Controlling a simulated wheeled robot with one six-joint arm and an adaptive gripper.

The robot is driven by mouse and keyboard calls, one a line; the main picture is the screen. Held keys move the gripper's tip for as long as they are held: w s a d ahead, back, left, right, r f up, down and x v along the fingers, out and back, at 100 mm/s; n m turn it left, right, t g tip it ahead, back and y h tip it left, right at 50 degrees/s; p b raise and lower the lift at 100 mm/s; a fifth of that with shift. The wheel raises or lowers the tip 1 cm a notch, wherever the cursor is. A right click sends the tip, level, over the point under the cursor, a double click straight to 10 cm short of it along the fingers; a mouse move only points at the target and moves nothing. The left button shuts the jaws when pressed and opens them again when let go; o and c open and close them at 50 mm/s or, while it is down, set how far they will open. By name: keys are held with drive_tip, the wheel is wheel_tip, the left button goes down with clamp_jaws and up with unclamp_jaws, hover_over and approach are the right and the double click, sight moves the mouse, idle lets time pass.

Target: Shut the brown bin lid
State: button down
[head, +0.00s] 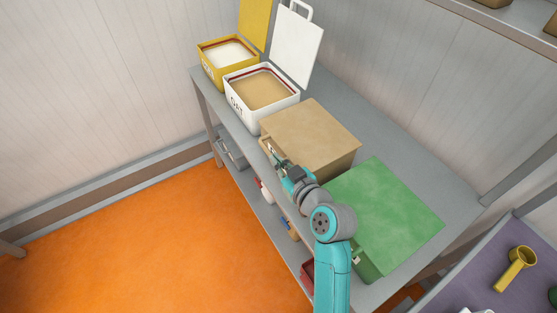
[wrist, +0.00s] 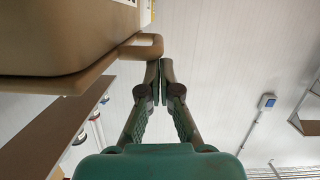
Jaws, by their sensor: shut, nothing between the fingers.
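The brown bin (head: 315,135) stands on the grey shelf between the white bin and the green bin. Its flat lid (head: 310,130) lies level over the top and looks shut. My gripper (head: 277,162) is at the bin's front edge, with its fingers together and empty. In the wrist view the shut fingertips (wrist: 166,66) are beside the tan lid's looped handle (wrist: 143,46). I cannot tell whether they touch it. The brown bin's side (wrist: 60,30) fills the upper left there. My arm hides part of the bin's front in the head view.
The yellow bin (head: 213,65) and white bin (head: 235,95) stand open with lids upright. The green bin (head: 385,210) is shut, close to my arm. The grey shelf (head: 395,130) has free room behind. A purple surface with a yellow scoop (head: 515,268) is at right.

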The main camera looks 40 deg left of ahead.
drive_tip(key=shift+s+f, duration=0.1)
drive_tip(key=shift+f, duration=0.3)
wheel_tip(320, 180, up, 11)
drive_tip(key=shift+f, duration=0.15)
